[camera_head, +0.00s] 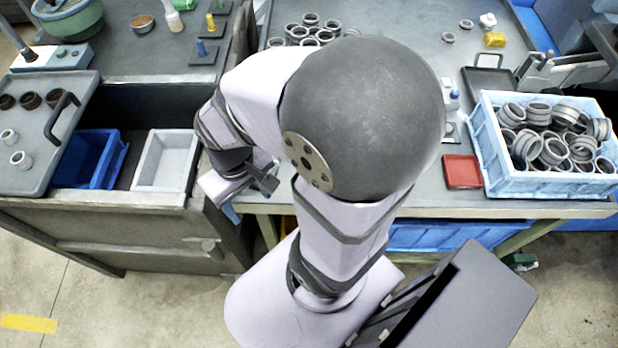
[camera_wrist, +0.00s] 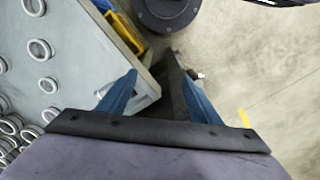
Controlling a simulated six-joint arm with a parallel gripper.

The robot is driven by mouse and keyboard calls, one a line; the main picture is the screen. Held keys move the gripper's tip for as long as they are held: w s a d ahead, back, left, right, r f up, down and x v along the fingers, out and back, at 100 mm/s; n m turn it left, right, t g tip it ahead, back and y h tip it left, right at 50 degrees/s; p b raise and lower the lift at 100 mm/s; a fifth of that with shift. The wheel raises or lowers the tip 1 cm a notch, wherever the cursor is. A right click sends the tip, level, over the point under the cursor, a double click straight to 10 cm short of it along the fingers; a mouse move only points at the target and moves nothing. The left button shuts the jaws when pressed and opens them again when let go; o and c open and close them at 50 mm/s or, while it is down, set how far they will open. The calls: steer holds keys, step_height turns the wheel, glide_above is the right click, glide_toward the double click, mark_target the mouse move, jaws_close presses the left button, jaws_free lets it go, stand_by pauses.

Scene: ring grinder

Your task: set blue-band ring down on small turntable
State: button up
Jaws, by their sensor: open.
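My gripper (camera_wrist: 160,75) is open, with two blue fingers spread apart and nothing between them in the wrist view. In the head view my gripper (camera_head: 231,210) is low beside the table's left front corner, mostly hidden by my arm. I cannot pick out a blue band on any ring. Several grey rings (camera_head: 311,31) stand on the table behind my arm, and loose rings (camera_wrist: 40,49) show at left in the wrist view. I cannot identify the small turntable; my arm covers much of the table's middle.
A light-blue crate (camera_head: 548,185) full of rings stands at right, by a red tray (camera_head: 462,171). A blue bin (camera_head: 84,160) and a white bin (camera_head: 166,160) sit at left. A grey tray (camera_head: 35,172) holds small rings. The table edge (camera_wrist: 148,85) lies by my gripper.

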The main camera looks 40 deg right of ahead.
steer(key=shift+d, duration=0.1)
